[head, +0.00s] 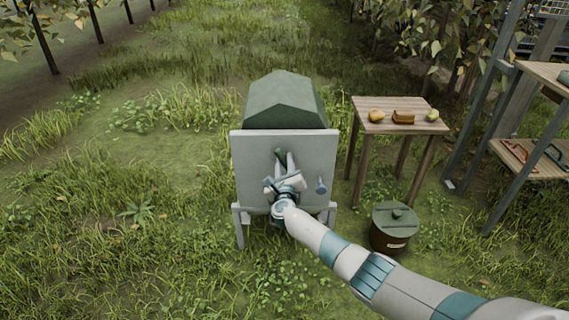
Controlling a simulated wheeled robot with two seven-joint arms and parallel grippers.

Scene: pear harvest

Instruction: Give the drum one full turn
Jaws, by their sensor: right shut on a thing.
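The drum (282,100) is a dark green faceted body showing above a pale grey upright panel (251,150) on short legs. My right gripper (284,172) is at the front face of the panel, near its middle. It is shut on the drum's handle, which is mostly hidden behind the gripper and wrist. A dark end piece (279,153) shows just above the fingers. A small blue-grey knob (321,186) sticks out of the panel to the right of the gripper. My left gripper is not in view.
A shelf rack (540,172) with tools is at the far right. Grass on the left is open.

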